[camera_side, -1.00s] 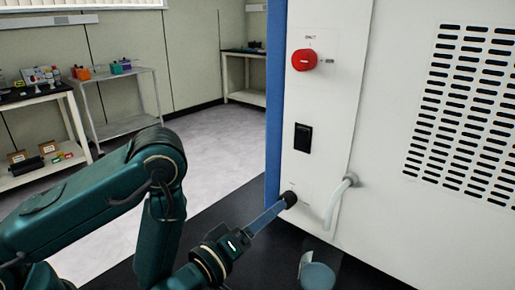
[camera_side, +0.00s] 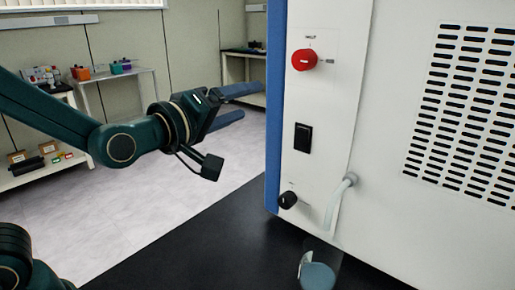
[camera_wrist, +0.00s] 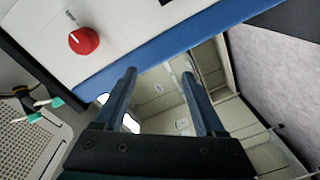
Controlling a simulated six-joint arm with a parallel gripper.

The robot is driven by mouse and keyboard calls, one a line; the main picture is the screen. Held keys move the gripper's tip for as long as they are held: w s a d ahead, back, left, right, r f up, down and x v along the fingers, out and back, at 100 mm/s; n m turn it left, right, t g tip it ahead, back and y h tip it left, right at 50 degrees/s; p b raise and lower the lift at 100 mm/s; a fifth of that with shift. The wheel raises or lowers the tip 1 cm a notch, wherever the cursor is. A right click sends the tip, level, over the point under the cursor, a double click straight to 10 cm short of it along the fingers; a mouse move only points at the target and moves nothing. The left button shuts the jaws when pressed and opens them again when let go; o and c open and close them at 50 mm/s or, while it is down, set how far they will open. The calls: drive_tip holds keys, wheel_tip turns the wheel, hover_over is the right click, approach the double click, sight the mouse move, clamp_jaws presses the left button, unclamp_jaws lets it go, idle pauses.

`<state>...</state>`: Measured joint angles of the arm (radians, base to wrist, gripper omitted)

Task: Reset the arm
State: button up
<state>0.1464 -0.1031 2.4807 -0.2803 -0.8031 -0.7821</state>
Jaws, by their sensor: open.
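My gripper (camera_side: 238,106) is raised in the side view, left of the freeze dryer (camera_side: 385,215), with its fingers pointing right. Its two blue fingers are apart with nothing between them. They also show spread and empty in the wrist view (camera_wrist: 160,90). The freeze dryer has a red knob (camera_side: 305,60) high on its side panel, a black switch (camera_side: 303,137) below it and a black knob (camera_side: 288,200) low down. The red knob also shows at the upper left of the wrist view (camera_wrist: 84,40). My gripper appears apart from the machine.
A pale hose (camera_side: 335,205) runs from the machine down to a clear vessel (camera_side: 318,274) on the black bench (camera_side: 225,255). Shelves with small lab items (camera_side: 110,75) stand far back at the left. The bench left of the machine is clear.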

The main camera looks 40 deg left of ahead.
drive_tip(key=s+f+m+g, duration=0.6)
drive_tip(key=s, duration=0.4)
drive_tip(key=s+a+f+m+g+h, duration=0.1)
drive_tip(key=s+f+m+g, duration=0.4)
drive_tip(key=s, duration=0.5)
drive_tip(key=shift+s+f+m+g, duration=0.4)
drive_tip(key=shift+f+g, duration=0.2)
drive_tip(key=shift+f, duration=0.2)
